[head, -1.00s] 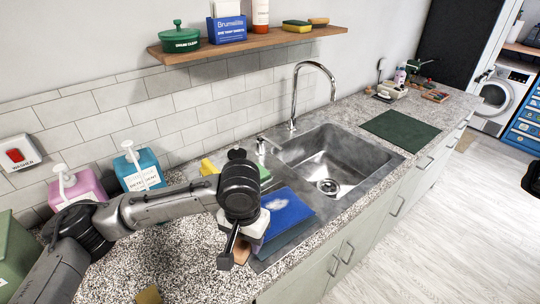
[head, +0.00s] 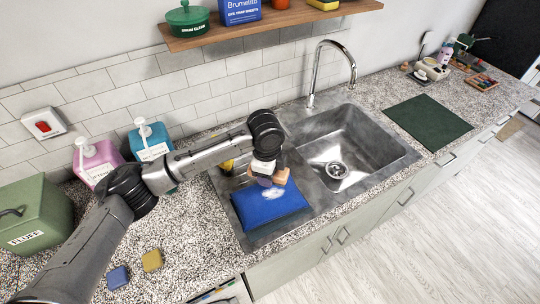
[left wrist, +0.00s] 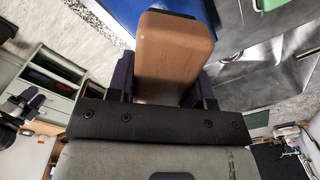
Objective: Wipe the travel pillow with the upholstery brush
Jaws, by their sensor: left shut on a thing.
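The travel pillow appears to be the blue, cushion-like block (head: 272,208), with a white patch on its top. It lies on the drainboard left of the sink basin. The upholstery brush appears as a brown wooden block (head: 281,176) at the pillow's back edge. My left gripper (head: 268,178) is shut on it, and the brush also fills the middle of the left wrist view (left wrist: 172,50). Its bristles are hidden, and I cannot tell whether it touches the pillow.
The sink basin (head: 365,143) and faucet (head: 318,70) stand right of the pillow. Pink (head: 97,160) and teal (head: 149,142) pump bottles stand by the wall. Blue (head: 118,277) and yellow (head: 152,260) pads lie on the front counter. A shelf (head: 270,22) hangs above.

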